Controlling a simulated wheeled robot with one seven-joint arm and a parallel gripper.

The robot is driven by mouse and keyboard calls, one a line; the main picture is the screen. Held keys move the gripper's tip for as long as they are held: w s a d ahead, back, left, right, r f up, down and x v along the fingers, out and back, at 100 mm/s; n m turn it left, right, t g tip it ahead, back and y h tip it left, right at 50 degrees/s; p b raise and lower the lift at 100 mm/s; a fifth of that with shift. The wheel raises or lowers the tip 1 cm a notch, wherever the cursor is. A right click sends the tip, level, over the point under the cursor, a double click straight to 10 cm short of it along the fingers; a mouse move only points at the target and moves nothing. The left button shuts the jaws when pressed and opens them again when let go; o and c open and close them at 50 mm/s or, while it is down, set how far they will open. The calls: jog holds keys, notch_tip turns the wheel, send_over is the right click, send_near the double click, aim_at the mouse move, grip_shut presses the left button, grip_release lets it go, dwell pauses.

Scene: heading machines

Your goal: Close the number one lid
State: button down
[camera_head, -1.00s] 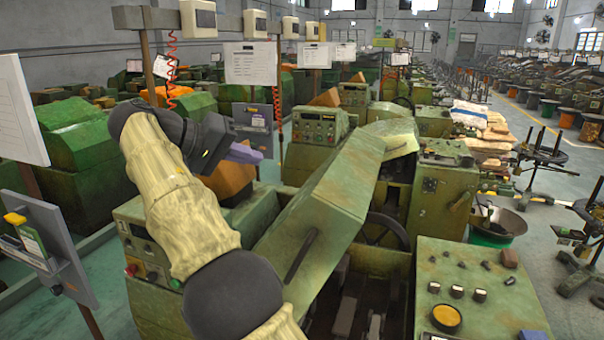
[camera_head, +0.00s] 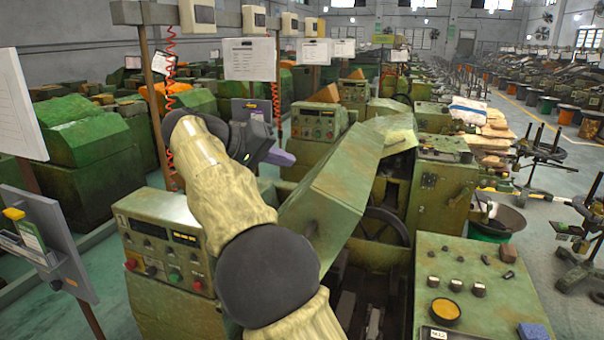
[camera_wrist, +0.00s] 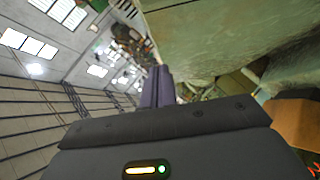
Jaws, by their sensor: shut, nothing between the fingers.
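The nearest machine's large green lid (camera_head: 335,180) stands tilted up in the middle of the head view. The machine interior shows open below it. In the wrist view a broad green panel, apparently this lid (camera_wrist: 225,35), fills the upper right. My gripper (camera_head: 280,157) is just left of the lid's upper side in the head view, with its purple fingers together and empty. The fingers also show close together in the wrist view (camera_wrist: 158,88), beside the panel's lower left edge. I cannot tell whether they touch it. My arm hides part of the lid's lower left end.
A control panel (camera_head: 170,245) with buttons and displays stands left of my arm. Another green panel (camera_head: 475,285) with knobs is at the right front. A machine behind (camera_head: 440,185) stands close to the lid. A grey board (camera_head: 45,235) is at the far left.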

aim_at(317, 176)
jog(key=shift+s+d+f, duration=0.1)
jog(key=shift+d+f, duration=0.5)
jog(key=shift+d, duration=0.25)
jog(key=shift+d+f, duration=0.6)
jog(key=shift+d, duration=0.2)
jog(key=shift+d+f, duration=0.4)
jog(key=shift+d, duration=0.05)
jog(key=shift+d, duration=0.1)
jog(key=shift+s, duration=0.15)
